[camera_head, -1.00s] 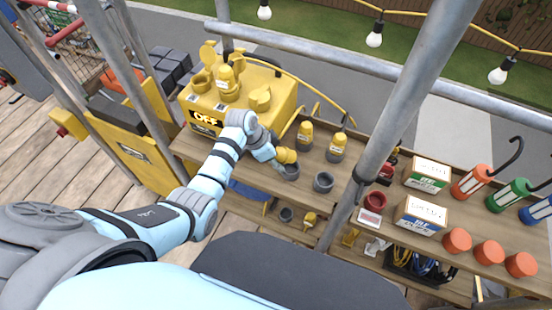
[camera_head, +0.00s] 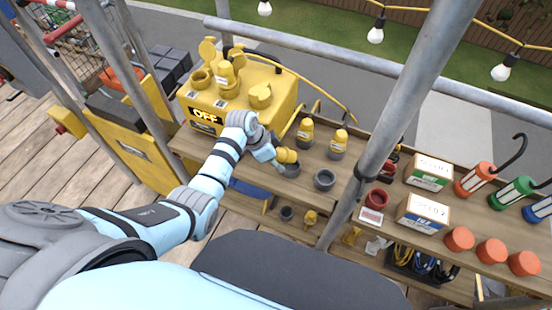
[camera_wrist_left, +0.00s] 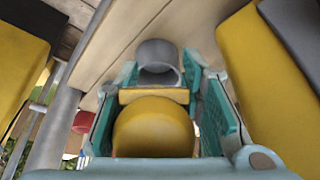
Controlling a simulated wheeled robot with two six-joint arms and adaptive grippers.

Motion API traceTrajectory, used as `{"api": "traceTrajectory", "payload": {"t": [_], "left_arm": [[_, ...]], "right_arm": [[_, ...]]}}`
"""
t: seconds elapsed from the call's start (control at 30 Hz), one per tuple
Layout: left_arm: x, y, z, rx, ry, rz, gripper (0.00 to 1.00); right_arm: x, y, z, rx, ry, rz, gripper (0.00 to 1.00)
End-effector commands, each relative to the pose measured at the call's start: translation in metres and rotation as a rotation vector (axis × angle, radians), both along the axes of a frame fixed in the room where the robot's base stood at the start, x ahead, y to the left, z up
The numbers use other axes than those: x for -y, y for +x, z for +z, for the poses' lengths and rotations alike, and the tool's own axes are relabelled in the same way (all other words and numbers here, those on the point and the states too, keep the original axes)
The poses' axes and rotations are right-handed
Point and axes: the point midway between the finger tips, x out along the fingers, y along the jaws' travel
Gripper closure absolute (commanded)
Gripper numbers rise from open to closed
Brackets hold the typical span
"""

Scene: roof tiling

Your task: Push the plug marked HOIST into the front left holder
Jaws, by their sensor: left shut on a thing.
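My left gripper (camera_head: 276,157) is shut on a yellow plug (camera_head: 288,155), which also shows between the teal fingers in the left wrist view (camera_wrist_left: 153,127). The plug's marking cannot be read. The plug is at the grey front left holder (camera_head: 291,170) on the wooden shelf; the gripper partly hides that holder, and I cannot tell how deep the plug sits. The grey front right holder (camera_head: 324,180) is empty. The back left holder carries a yellow-topped plug (camera_head: 305,130), and the back right one another (camera_head: 338,142). My right gripper is not in view.
A yellow power box (camera_head: 220,100) marked OFF stands left of the holders. A scaffold pole (camera_head: 383,130) crosses right of them. Further right are a red cup (camera_head: 376,199), cartons (camera_head: 428,172) and lamps. A lower shelf holds a small grey cup (camera_head: 287,213) and a yellow piece (camera_head: 310,218).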

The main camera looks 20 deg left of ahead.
Motion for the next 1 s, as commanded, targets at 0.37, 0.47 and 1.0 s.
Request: {"api": "traceTrajectory", "payload": {"t": [0.37, 0.47, 1.0], "left_arm": [[0.0, 0.0, -0.007, 0.001, 0.0, 0.0, 1.0], [0.0, 0.0, -0.007, 0.001, 0.0, 0.0, 1.0], [0.0, 0.0, 0.008, 0.001, 0.0, 0.0, 1.0]], "right_arm": [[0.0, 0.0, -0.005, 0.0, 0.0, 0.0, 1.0], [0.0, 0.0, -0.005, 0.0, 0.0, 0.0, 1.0], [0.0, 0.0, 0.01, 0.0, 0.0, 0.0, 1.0]]}}
